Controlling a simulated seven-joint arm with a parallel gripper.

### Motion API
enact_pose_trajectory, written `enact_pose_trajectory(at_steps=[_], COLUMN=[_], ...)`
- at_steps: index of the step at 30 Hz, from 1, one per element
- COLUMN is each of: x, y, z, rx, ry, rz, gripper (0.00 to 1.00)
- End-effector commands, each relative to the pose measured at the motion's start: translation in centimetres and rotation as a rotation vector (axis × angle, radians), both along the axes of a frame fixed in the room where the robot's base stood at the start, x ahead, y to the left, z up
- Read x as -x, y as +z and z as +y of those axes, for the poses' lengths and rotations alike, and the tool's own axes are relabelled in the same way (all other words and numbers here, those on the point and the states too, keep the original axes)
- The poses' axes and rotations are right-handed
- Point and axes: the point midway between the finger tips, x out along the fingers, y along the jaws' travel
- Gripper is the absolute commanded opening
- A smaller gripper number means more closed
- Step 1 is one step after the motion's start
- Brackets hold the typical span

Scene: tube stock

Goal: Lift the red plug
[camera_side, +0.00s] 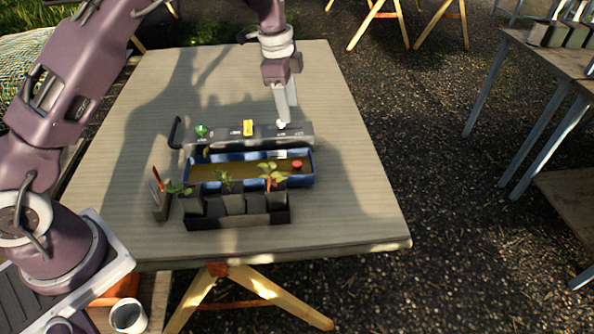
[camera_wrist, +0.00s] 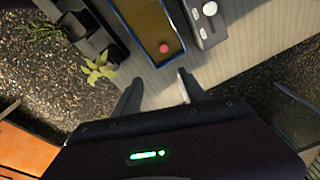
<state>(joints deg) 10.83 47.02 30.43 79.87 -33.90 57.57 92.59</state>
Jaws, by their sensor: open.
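The red plug (camera_side: 297,163) is a small round red piece at the right end of the blue-walled tray (camera_side: 308,180). In the wrist view the red plug (camera_wrist: 164,47) shows ahead of the fingers, on the tray's brown inside. My gripper (camera_side: 284,118) points down over the right end of the grey box behind the tray, apart from the plug. In the wrist view its two fingers (camera_wrist: 158,88) stand apart with nothing between them. How deep the plug sits cannot be told.
The grey box (camera_side: 225,136) with a green button (camera_side: 201,130) and a yellow switch (camera_side: 248,128) lies along the tray's back. Black pots (camera_side: 235,205) with seedlings stand along its front. The tabletop (camera_side: 350,190) is clear to the right.

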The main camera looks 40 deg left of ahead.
Motion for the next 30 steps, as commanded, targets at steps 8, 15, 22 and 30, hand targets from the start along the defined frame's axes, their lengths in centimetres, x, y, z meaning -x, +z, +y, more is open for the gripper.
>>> enact_pose_trajectory(at_steps=[8, 15, 22, 30], x=[-3.1, -2.9, -2.8, -2.8], y=[-12.9, -16.4, -20.1, -20.3], z=[-0.2, -0.3, -0.4, -0.4], rx=[-0.114, -0.117, -0.116, -0.115], ry=[-0.438, -0.461, -0.459, -0.457], rz=[0.068, 0.075, 0.072, 0.071], gripper=[0.49, 0.49, 0.49, 0.41])
